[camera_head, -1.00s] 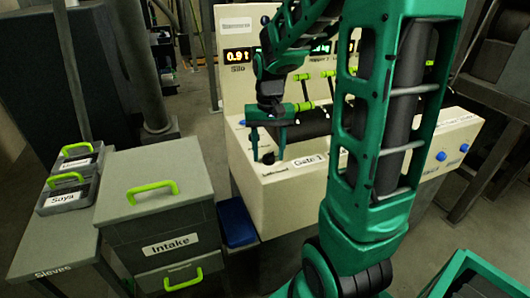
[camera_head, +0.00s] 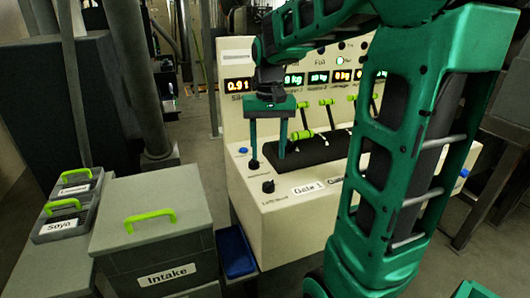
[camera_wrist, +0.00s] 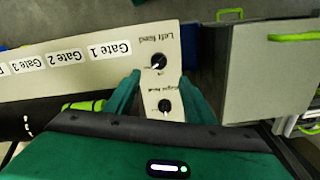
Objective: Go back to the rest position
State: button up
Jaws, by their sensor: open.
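My gripper (camera_head: 268,162) is open and empty, its two green fingers pointing down over the left end of the cream control console (camera_head: 290,205). In the head view a black knob (camera_head: 268,186) sits on the console front, below the fingers. In the wrist view the fingers (camera_wrist: 160,92) are spread apart, with two black knobs showing between or just beyond them: the left feed knob (camera_wrist: 158,62) and a second knob (camera_wrist: 165,105). Whether a fingertip touches the console cannot be told.
Levers with lime handles (camera_head: 305,134) stand on the console right of my gripper. A grey Intake bin (camera_head: 150,225) with a lime handle stands at left. Small sieve boxes (camera_head: 62,222) lie on a table beyond it. A blue tray (camera_head: 236,252) lies between bin and console.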

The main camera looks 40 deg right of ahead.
dwell(0.3)
jog(key=s+f, duration=0.3)
jog(key=s, duration=0.7)
jog(key=s+a+f, duration=0.1)
jog(key=s+f, duration=0.3)
jog(key=s, duration=0.7)
jog(key=c, duration=0.5)
jog(key=shift+o, duration=0.2)
